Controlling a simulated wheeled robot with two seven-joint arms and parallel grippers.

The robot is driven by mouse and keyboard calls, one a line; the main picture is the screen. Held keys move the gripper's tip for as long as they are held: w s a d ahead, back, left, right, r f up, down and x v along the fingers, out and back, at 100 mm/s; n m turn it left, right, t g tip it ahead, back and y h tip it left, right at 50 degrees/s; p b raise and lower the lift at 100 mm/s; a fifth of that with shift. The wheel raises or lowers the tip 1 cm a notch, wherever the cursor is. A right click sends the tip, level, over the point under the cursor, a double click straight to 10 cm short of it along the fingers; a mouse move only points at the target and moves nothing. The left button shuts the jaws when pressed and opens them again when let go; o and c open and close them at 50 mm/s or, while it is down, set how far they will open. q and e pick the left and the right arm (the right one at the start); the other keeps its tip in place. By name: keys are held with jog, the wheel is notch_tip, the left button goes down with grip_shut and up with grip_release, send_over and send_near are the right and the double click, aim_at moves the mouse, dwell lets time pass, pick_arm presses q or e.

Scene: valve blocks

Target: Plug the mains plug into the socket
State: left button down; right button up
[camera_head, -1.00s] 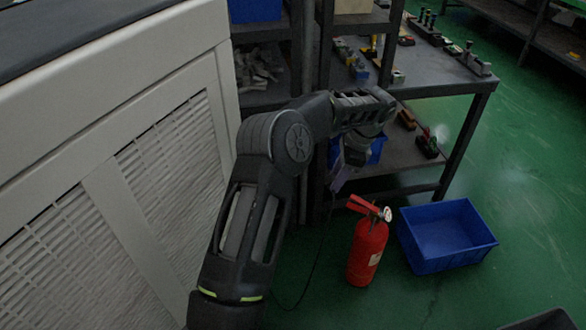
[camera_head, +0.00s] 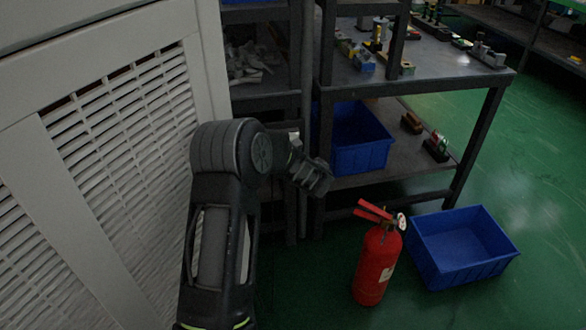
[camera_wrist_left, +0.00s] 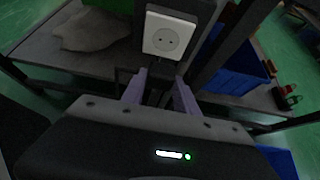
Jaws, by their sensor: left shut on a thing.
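The socket (camera_wrist_left: 170,36) is a white square plate with a round recess and two holes, on a dark post at the top middle of the left wrist view. My left gripper (camera_wrist_left: 160,82) points toward it, its two purple fingers just below the plate. The gripper is shut on a dark thing between the fingers, likely the mains plug (camera_wrist_left: 157,90); its shape is hard to make out. The socket face is uncovered, and the plug looks apart from it. In the head view my left arm hides the fingers and plug. My right gripper is not in view.
A dark metal shelf (camera_head: 400,188) holds a blue bin (camera_head: 360,140) and small parts. A red fire extinguisher (camera_head: 376,265) and a blue crate (camera_head: 462,280) stand on the green floor. A pale slatted cabinet (camera_head: 110,150) is close on the left.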

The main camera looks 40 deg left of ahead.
pick_arm(q)
jog(key=shift+w+a+r, duration=0.1)
jog(key=shift+a, duration=0.1)
dwell(0.3)
jog(key=shift+w+a+p, duration=0.55)
jog(key=shift+w+a, duration=0.3)
jog(key=shift+a, duration=0.25)
jog(key=shift+w+a+p, duration=0.55)
jog(key=shift+w+a, duration=0.3)
jog(key=shift+a, duration=0.2)
jog(key=shift+b, duration=0.65)
dwell(0.7)
jog(key=shift+w+a, duration=0.35)
jog(key=shift+a, duration=0.05)
dwell(0.5)
jog(key=c, duration=0.9)
grip_release()
jog(key=shift+o, duration=0.2)
jog(key=shift+d+r, duration=0.1)
